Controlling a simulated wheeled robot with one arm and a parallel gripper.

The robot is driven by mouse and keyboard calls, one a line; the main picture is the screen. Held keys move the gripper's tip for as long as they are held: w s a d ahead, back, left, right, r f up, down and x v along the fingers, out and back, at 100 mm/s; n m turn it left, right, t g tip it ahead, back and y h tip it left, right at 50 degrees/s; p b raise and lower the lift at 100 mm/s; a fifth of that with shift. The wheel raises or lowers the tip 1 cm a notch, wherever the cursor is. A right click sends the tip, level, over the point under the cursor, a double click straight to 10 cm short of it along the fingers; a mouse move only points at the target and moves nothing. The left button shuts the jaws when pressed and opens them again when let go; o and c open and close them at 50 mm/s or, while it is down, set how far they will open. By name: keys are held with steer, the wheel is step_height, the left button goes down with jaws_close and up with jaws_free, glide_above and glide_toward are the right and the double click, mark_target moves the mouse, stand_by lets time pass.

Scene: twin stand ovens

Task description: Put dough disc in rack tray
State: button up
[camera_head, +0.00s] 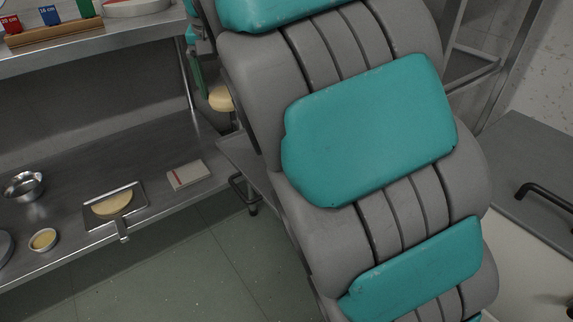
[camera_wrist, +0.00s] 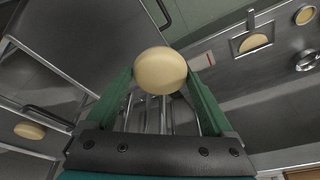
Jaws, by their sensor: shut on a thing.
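My gripper (camera_wrist: 159,80) is shut on a pale, round dough disc (camera_wrist: 160,70), with a green finger on each side of it in the wrist view. In the head view the dough disc (camera_head: 221,97) shows only in part beside my arm, which hides most of my gripper. A flat grey metal surface (camera_wrist: 82,42) lies at the upper left of the wrist view, beside the held disc. I cannot tell for sure whether it is the rack tray. A second tan disc (camera_wrist: 30,131) lies at the far left of the wrist view.
A steel bench shelf (camera_head: 150,165) at left holds a metal bowl (camera_head: 24,186), a small bowl (camera_head: 43,240), a scraper-like plate with dough (camera_head: 143,196) and a booklet (camera_head: 187,174). Colored blocks (camera_head: 48,15) stand above. A black handle (camera_head: 545,195) sticks out at right. Floor shows below the bench.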

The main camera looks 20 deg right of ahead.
steer(key=s+d+f+b, duration=0.1)
steer(key=d+f, duration=0.2)
steer(key=f, duration=0.3)
steer(key=s+d+f+m+b, duration=0.1)
steer(key=s+d+f, duration=0.1)
steer(key=d+f, duration=0.2)
steer(key=s+d+f+m+b, duration=0.1)
steer(key=d+f+b, duration=0.1)
steer(key=f, duration=0.6)
steer(key=shift+s+d+f+h, duration=0.15)
steer(key=shift+d+h, duration=0.15)
steer(key=shift+d, duration=0.6)
steer(key=shift+g, duration=0.3)
steer(key=w+a, duration=0.1)
steer(key=w, duration=0.4)
steer(key=w+f, duration=0.1)
steer(key=w, duration=0.4)
steer(key=w+a, duration=0.1)
steer(key=w, duration=0.4)
steer(key=shift+w+a+f+p, duration=0.2)
steer(key=shift+a+f+p, duration=0.05)
steer(key=shift+a+p, duration=0.1)
steer(key=shift+w+f, duration=0.1)
steer(key=shift+f, duration=1.65)
steer(key=shift+f, duration=0.15)
steer(key=o, duration=1.2)
steer(key=shift+c, duration=0.2)
